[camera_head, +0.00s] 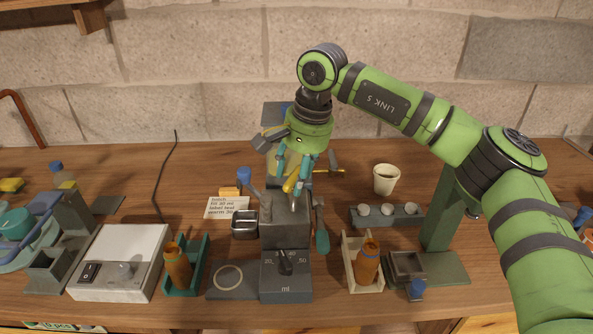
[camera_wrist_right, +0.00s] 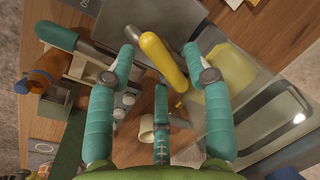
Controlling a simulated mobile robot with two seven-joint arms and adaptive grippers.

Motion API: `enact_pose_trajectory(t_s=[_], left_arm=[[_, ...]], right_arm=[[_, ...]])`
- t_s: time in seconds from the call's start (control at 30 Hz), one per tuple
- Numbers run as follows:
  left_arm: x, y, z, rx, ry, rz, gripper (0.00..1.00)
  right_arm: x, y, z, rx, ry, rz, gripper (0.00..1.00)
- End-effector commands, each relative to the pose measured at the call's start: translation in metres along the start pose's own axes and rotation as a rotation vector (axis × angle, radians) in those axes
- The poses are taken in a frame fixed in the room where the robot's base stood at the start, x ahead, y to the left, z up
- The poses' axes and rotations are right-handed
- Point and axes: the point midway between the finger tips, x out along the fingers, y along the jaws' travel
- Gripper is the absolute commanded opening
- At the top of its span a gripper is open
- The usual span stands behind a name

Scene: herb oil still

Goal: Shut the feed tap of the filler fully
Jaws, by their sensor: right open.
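The filler (camera_head: 287,222) is the grey machine mid-table, with a dial (camera_head: 285,262) marked in ml on its base. A yellow lever (camera_head: 291,184), apparently the feed tap's handle, is on its upper front, partly hidden by my fingers. In the right wrist view the yellow lever (camera_wrist_right: 165,62) lies slanted between my fingertips. My right gripper (camera_head: 301,172) reaches down over the filler from above. Its teal fingers are spread around the lever, open, as the right wrist view shows too (camera_wrist_right: 160,50). I cannot tell whether any finger touches it. My left gripper is not in view.
A teal-handled lever (camera_head: 322,238) hangs at the filler's right side, close to my fingers. Amber bottles stand in a teal holder (camera_head: 187,284) and a cream holder (camera_head: 347,262). A white cup (camera_head: 386,179) and a rack of small cups (camera_head: 386,217) are at right.

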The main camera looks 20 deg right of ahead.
Motion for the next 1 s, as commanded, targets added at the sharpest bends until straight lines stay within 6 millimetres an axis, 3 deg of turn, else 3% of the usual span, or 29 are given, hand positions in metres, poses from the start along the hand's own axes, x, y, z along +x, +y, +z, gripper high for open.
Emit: enact_pose_trajectory(t_s=[0.07,0.1,0.2,0.23,0.67,1.0], left_arm=[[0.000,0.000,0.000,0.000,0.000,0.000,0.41],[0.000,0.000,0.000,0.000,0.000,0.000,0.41],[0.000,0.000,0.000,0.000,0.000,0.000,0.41],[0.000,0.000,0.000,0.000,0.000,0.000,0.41],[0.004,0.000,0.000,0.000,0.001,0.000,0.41],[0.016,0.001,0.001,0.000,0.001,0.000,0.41]], right_arm=[[0.000,0.000,0.000,0.000,0.000,0.000,0.51],[0.000,0.000,0.000,0.000,0.000,0.000,0.43],[0.000,0.000,0.000,0.000,0.000,0.000,0.03],[0.000,0.000,0.000,0.000,0.000,0.000,0.00],[0.001,0.000,0.001,0.044,0.008,0.001,0.00],[0.003,-0.002,0.003,0.271,0.054,0.001,0.00]])
